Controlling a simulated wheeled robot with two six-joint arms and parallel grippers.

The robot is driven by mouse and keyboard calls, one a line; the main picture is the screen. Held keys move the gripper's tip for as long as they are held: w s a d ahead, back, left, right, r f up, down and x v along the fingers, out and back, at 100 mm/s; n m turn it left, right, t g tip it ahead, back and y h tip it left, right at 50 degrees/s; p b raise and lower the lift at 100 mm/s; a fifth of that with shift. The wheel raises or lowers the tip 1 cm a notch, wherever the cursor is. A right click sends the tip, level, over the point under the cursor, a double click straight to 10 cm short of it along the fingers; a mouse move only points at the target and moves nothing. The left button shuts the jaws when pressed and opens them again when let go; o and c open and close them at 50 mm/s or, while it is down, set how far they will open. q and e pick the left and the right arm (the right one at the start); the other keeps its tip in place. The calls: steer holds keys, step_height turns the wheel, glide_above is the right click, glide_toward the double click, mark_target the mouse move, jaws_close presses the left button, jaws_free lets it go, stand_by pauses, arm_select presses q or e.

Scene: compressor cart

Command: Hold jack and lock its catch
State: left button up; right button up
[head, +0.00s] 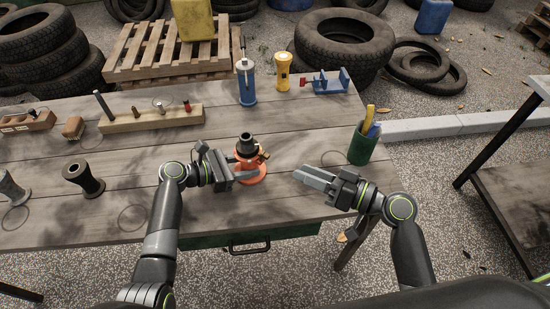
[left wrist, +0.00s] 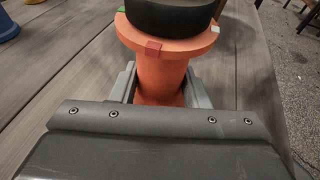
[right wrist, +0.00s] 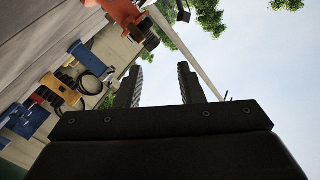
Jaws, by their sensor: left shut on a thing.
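The orange jack (head: 250,172) with a black top stands on the wooden table near its front edge. A small brass-coloured part, possibly the catch (head: 264,155), sticks out at its right side. My left gripper (head: 245,174) is shut around the jack's body from the left. The jack's orange end also shows in the right wrist view (right wrist: 122,12).
A green cup (head: 362,147) with pens stands at the right end. A blue bottle-like tool (head: 246,85), a yellow torch (head: 283,72) and a blue vice-like tool (head: 330,82) stand at the back.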

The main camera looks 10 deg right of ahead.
mark_target(269, 157)
steer(key=w+a+f+n, duration=0.1)
steer(key=w+a+n, duration=0.1)
steer(key=w+a+f+n+t, duration=0.1)
steer(key=w+a+n, duration=0.2)
steer(key=w+a, duration=0.1)
steer(key=w, duration=0.1)
steer(key=shift+a+f+n+t+h, duration=0.3)
steer(key=shift+a+f+n+t, duration=0.05)
steer(key=shift+f+n+t, duration=0.05)
stand_by(0.6)
jaws_close()
